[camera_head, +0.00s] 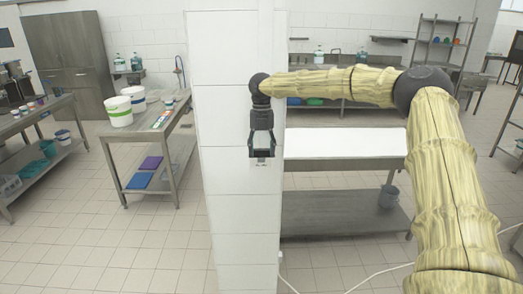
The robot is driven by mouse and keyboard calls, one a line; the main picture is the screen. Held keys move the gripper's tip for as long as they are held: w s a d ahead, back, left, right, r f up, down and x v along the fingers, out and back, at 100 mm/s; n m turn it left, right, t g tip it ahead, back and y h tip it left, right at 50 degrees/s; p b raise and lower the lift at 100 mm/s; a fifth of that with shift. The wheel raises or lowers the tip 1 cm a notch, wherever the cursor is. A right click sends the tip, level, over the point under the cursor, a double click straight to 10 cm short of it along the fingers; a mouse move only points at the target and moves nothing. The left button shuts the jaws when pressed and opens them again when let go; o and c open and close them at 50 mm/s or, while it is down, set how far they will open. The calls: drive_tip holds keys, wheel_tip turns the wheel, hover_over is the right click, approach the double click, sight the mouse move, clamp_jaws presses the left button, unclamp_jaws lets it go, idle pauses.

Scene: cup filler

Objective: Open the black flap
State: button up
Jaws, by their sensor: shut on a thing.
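My gripper (262,151) hangs pointing down in front of the white tiled pillar, near the picture's middle. Its dark fingers are shut on a small dark piece, the black flap (262,154), at the pillar's face. The flap is small and mostly covered by the fingers, so its angle and how far it is open cannot be told. A small pale plate or label (263,163) shows just below the fingertips.
The white pillar (235,215) stands right behind my gripper. Left of it is a metal table (176,140) with white buckets (119,112). Right of it is a white-topped bench (345,144) with a grey bucket (389,197) below. A pale cable (375,279) lies on the floor.

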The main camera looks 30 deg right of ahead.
drive_tip(key=shift+f, duration=0.1)
drive_tip(key=o, duration=1.5)
drive_tip(key=shift+d, duration=0.15)
drive_tip(key=shift+c, duration=0.2)
drive_tip(key=shift+r, duration=0.3)
drive_tip(key=shift+w+d+r, duration=0.1)
drive_tip(key=shift+w+r, duration=0.05)
drive_tip(key=shift+r, duration=0.95)
drive_tip(key=shift+w+d+r, duration=0.1)
drive_tip(key=shift+r, duration=1.05)
drive_tip(key=shift+w+d+r, duration=0.1)
drive_tip(key=shift+w+r, duration=0.05)
drive_tip(key=shift+r, duration=0.95)
drive_tip(key=shift+a, duration=0.1)
